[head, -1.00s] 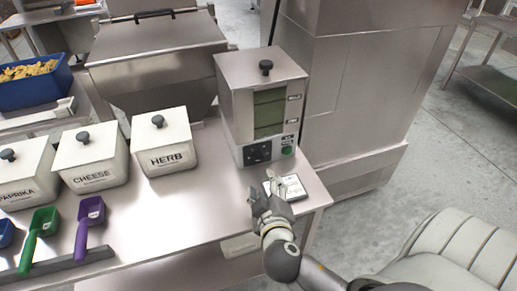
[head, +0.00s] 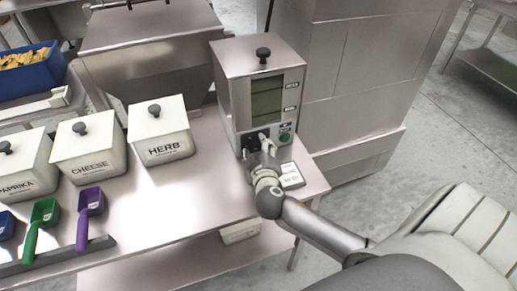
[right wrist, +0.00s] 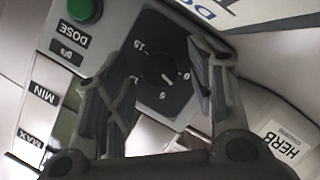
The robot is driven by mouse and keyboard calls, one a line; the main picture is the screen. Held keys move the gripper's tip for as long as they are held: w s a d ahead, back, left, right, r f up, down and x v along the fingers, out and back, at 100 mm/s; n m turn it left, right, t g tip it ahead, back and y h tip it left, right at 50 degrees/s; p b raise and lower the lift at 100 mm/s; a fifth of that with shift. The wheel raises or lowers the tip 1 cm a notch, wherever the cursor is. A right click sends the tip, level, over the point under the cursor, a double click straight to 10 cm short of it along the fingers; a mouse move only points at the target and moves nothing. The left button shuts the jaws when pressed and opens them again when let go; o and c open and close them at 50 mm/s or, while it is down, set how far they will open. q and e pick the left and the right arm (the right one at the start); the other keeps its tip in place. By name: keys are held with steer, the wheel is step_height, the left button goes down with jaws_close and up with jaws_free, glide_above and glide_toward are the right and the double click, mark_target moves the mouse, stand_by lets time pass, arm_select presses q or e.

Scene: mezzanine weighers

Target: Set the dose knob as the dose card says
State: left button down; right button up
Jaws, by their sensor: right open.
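The dosing machine (head: 262,60) stands at the back right of the steel table. Its black dose dial (right wrist: 160,65) fills the middle of the right wrist view, upside down, with numbers including 0, 5 and 15 and a short white pointer mark between 0 and 5. My right gripper (head: 263,138) is at the machine's lower front and partly covers the dial in the head view. In the right wrist view its fingers (right wrist: 158,85) are open, one on either side of the dial; contact cannot be told. The dose card (head: 291,176) lies on the table, its writing unreadable.
A green button (right wrist: 82,10) sits beside the dial, above the DOSE label. The HERB bin (head: 160,130), CHEESE bin (head: 88,150) and PAPRIKA bin (head: 20,165) stand left. Purple (head: 88,215) and green (head: 42,222) scoops rest in front. The middle tabletop is clear.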

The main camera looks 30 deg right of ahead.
arm_select(q)
steer(key=shift+d, duration=0.25)
arm_select(e)
steer(key=c, duration=1)
arm_select(q)
steer(key=shift+s+a, duration=0.15)
steer(key=shift+s, duration=0.4)
